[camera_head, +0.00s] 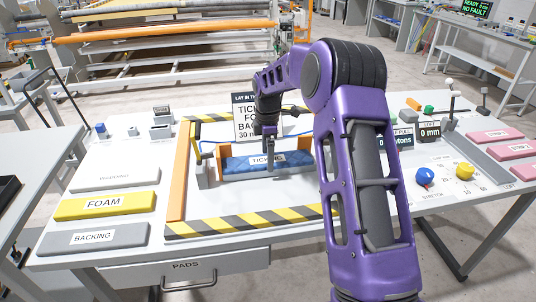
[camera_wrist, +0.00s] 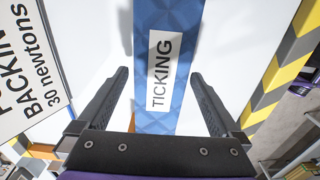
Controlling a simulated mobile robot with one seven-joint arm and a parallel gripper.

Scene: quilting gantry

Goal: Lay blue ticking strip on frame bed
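The blue ticking strip (camera_head: 236,164) lies flat inside the frame bed (camera_head: 250,221), which has yellow-and-black striped edges. Its white TICKING label faces up, partly covered by my gripper in the head view. My gripper (camera_head: 270,150) points down over the strip's middle. In the wrist view, my gripper (camera_wrist: 159,75) is open, with its fingers apart on either side of the strip (camera_wrist: 168,110). The strip runs through the gap; I see no finger closed on it. Whether the fingertips touch the bed is not clear.
A WADDING pad (camera_head: 115,178), a yellow FOAM pad (camera_head: 105,205) and a grey BACKING pad (camera_head: 93,238) lie left of the bed. An upright sign (camera_head: 245,117) stands behind the strip. Blue and yellow knobs (camera_head: 465,171) and pink pads (camera_head: 490,135) are at right.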

